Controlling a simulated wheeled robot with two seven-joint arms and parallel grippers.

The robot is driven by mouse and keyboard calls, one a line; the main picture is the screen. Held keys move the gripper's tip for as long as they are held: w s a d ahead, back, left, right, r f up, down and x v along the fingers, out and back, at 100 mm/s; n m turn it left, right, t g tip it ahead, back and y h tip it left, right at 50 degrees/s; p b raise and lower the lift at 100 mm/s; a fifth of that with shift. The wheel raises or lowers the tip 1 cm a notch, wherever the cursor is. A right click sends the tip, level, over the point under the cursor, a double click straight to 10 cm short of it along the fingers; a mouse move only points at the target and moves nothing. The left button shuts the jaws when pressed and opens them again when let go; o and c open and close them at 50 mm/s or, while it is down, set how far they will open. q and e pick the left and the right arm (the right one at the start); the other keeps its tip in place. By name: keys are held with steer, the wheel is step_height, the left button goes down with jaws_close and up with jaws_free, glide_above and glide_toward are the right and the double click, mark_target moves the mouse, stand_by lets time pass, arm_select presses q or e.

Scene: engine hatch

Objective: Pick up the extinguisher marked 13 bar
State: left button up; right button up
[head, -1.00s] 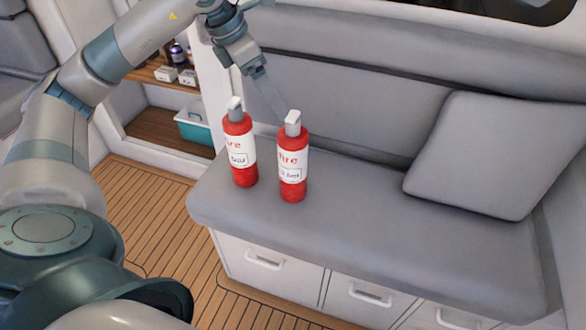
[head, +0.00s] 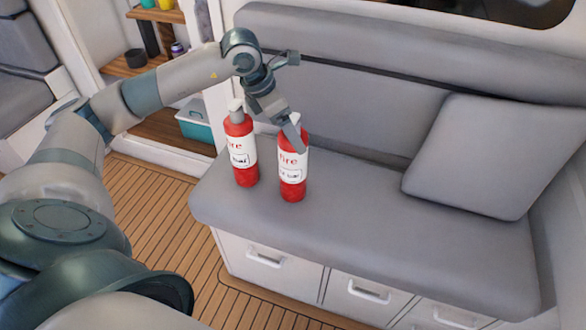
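Two red extinguishers with white labels and grey tops stand upright on the grey bench seat, side by side and apart: the left extinguisher (head: 243,177) and the right extinguisher (head: 292,190). Each label reads "Fire" with a smaller pressure line ending in "bar"; the numbers are too blurred to read. My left gripper (head: 294,139) reaches down from above at the top of the right extinguisher. A finger overlaps its upper body and hides part of its top. Whether the fingers are open or shut on it cannot be seen. My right gripper is not in view.
The bench seat (head: 400,235) is clear right of the extinguishers, up to a grey cushion (head: 480,155). The backrest (head: 370,105) rises behind. A shelf (head: 168,130) with a teal box (head: 195,125) stands at the back left. White drawers sit below the seat.

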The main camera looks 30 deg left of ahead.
mark_target(293, 160)
arm_select(q)
steer(key=shift+w+f+p, duration=0.15)
steer(key=shift+f+p, duration=0.15)
steer(key=shift+f, duration=0.1)
steer(key=shift+a+p+x, duration=0.15)
steer(key=shift+p+x, duration=0.2)
steer(key=shift+x, duration=0.75)
steer(key=shift+a+p+x, duration=0.15)
steer(key=shift+p+x, duration=0.2)
steer(key=shift+x, duration=0.75)
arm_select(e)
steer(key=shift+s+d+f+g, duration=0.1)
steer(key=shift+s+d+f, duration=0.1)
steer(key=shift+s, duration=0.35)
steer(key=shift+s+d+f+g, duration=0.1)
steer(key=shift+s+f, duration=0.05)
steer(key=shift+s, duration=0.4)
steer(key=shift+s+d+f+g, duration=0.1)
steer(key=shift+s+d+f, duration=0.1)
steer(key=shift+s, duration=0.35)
arm_select(q)
steer(key=shift+w, duration=0.1)
steer(key=c, duration=2)
steer(key=shift+w+r, duration=0.1)
steer(key=shift+r, duration=0.05)
jaws_close()
steer(key=shift+r, duration=0.1)
